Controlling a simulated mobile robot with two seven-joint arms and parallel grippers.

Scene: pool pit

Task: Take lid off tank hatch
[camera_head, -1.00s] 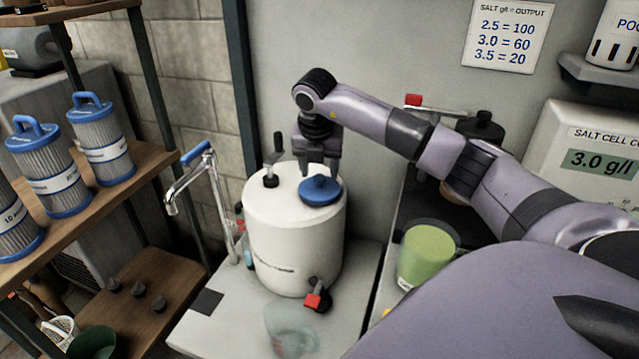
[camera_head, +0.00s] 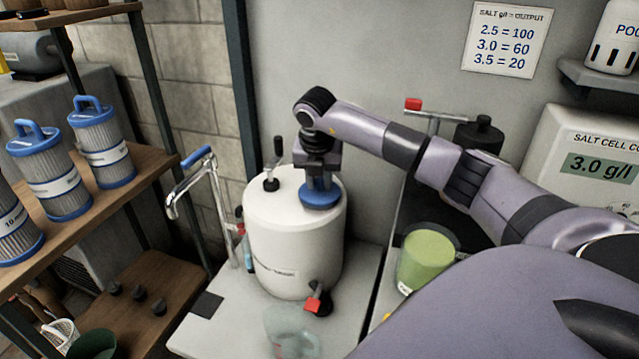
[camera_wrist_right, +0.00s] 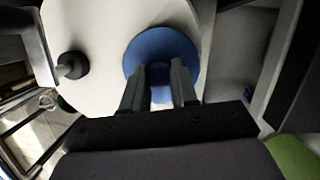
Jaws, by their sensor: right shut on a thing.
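The blue round lid (camera_head: 320,199) sits on top of the white tank (camera_head: 290,240), toward its right side. It also shows in the right wrist view (camera_wrist_right: 160,48). My right gripper (camera_head: 319,182) points down over the lid and is shut on its raised middle part. The fingers (camera_wrist_right: 160,85) stand on either side of that part in the wrist view. The hatch opening under the lid is hidden. My left gripper is in neither view.
A black-handled fitting (camera_head: 272,170) rises from the tank top left of the lid. A metal tap (camera_head: 200,185) stands left of the tank. A clear jug (camera_head: 290,332) is in front, and a green container (camera_head: 427,258) stands to the right.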

